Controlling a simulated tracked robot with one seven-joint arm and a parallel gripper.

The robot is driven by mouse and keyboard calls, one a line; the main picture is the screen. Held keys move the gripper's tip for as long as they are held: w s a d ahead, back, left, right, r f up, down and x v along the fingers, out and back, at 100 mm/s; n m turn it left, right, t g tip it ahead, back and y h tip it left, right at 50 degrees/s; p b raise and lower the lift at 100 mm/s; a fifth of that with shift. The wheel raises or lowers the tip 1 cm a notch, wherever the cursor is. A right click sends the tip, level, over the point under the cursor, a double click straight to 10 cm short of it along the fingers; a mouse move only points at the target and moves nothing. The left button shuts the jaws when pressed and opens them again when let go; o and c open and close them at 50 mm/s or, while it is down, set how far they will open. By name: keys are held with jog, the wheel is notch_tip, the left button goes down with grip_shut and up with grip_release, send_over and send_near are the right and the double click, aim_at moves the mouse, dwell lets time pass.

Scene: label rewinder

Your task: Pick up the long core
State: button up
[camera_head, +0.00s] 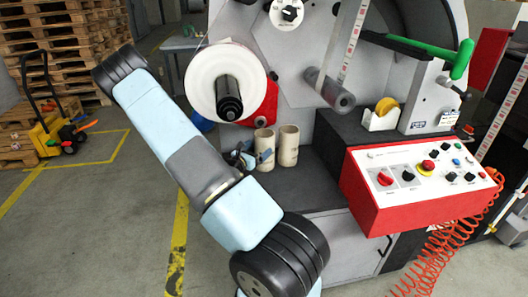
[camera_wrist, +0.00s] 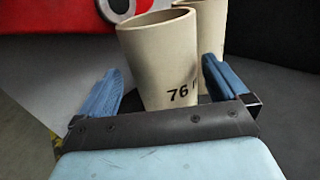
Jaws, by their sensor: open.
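Two pale beige cardboard cores stand upright side by side on the machine's dark shelf. In the head view they are the left core (camera_head: 264,150) and the right core (camera_head: 288,146); they look close in height, and I cannot tell which is the long one. My gripper (camera_head: 245,157) is open beside the left core. In the wrist view the nearer core (camera_wrist: 160,55), printed "76", stands between the blue fingers of my gripper (camera_wrist: 164,68). The farther core (camera_wrist: 213,40) shows behind it to the right, partly hidden. Finger contact cannot be told.
Above the cores are a white label roll (camera_head: 212,72) on a black spindle and a red plate (camera_head: 268,100). A grey roller (camera_head: 330,92) juts out to the right. A red control box (camera_head: 420,185) borders the dark shelf (camera_head: 310,178) on the right.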

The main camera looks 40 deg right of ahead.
jog(key=shift+r+x, duration=0.2)
jog(key=shift+x, duration=2.5)
jog(key=shift+s, duration=0.1)
jog(key=shift+c, duration=0.3)
jog(key=c, duration=0.7)
jog(key=shift+r, duration=0.1)
